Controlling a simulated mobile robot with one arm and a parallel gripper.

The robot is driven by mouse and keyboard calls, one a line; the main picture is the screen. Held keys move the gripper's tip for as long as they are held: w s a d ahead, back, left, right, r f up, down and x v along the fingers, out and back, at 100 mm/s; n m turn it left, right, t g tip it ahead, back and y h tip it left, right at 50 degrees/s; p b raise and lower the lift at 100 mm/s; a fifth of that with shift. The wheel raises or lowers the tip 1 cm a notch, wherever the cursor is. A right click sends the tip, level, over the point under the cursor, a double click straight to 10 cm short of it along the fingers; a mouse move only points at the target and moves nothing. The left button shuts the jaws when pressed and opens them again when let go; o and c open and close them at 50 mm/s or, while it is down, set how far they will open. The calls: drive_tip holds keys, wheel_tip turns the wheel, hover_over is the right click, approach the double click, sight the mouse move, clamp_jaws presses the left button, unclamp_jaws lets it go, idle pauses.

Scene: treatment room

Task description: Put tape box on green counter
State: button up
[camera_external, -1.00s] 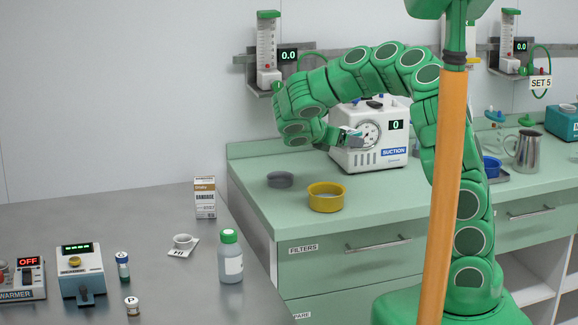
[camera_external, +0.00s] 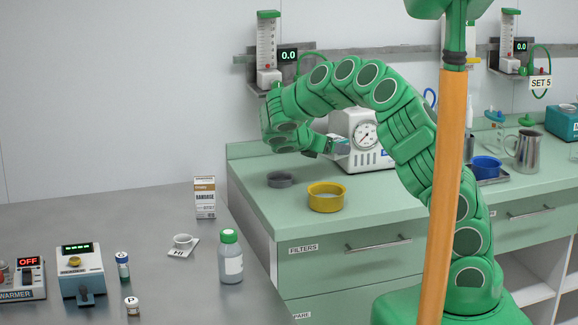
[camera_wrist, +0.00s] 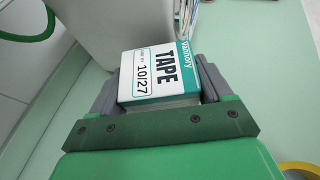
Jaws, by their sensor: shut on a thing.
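The tape box (camera_wrist: 160,75) is white and teal with "TAPE" on its label. In the wrist view it sits between the two grey fingers of my gripper (camera_wrist: 160,88), which is shut on it. In the external view my gripper (camera_external: 337,147) and the small box end (camera_external: 342,149) are above the green counter (camera_external: 385,203), in front of the suction machine. I cannot tell whether the box touches the counter.
A yellow bowl (camera_external: 326,197) and a grey dish (camera_external: 281,180) stand on the counter near my gripper. The suction machine (camera_external: 362,130) is close behind. A steel pitcher (camera_external: 526,152) and blue bowl (camera_external: 487,167) are at the right.

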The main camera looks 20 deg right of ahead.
sight(326, 175)
drive_tip(key=shift+w+f, duration=1.3)
drive_tip(key=shift+f, duration=0.3)
drive_tip(key=shift+w, duration=0.1)
drive_tip(key=shift+w+a+f, duration=0.1)
drive_tip(key=shift+w+f, duration=0.15)
drive_tip(key=shift+f, duration=1.65)
drive_tip(key=shift+f, duration=0.15)
drive_tip(key=o, duration=1)
drive_tip(key=shift+o, duration=0.2)
